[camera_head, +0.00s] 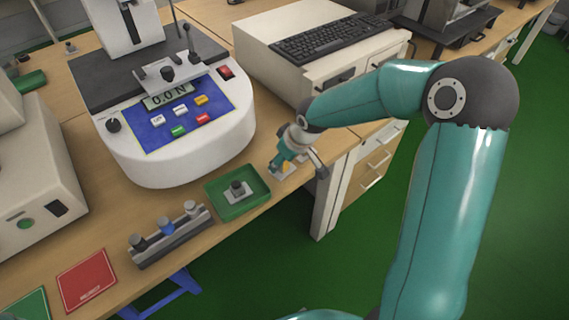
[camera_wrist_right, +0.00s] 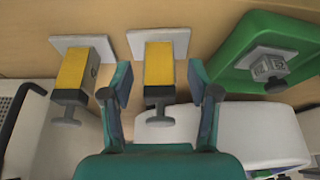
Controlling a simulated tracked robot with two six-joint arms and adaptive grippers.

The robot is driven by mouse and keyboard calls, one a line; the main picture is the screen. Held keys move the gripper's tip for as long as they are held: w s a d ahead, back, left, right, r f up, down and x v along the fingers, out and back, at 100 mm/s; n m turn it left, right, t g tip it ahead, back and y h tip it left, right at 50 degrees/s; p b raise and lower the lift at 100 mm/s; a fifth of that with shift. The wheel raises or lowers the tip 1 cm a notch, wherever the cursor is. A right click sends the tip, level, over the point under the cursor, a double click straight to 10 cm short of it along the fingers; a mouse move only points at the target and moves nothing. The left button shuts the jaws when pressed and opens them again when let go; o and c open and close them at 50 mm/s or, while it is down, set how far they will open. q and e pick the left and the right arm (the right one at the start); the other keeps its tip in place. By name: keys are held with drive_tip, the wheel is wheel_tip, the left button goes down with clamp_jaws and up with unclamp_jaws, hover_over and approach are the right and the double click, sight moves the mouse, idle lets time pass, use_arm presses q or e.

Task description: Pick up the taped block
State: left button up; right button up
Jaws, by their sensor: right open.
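Two yellow-wrapped blocks with grey knobs stand on pale square plates on the table. In the right wrist view, one yellow block (camera_wrist_right: 158,65) is between the fingers of my right gripper (camera_wrist_right: 160,88), and the other yellow block (camera_wrist_right: 74,72) is outside them to the left. The fingers are open, with a gap visible on both sides of the middle block. In the head view my right gripper (camera_head: 283,161) is low over the table's right end, with a bit of yellow (camera_head: 286,167) showing at it. It hides most of the blocks there. My left gripper is out of view.
A green tray (camera_head: 215,208) holding a grey block (camera_head: 238,190) sits left of the gripper. A white force tester (camera_head: 170,165) stands behind it. A rack (camera_head: 172,240) with knobbed pieces and a red mat (camera_head: 86,281) are further left. The table edge is close.

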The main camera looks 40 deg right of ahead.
drive_tip(key=shift+w+f, duration=0.25)
drive_tip(key=shift+f, duration=0.4)
clamp_jaws()
drive_tip(key=shift+r, duration=0.2)
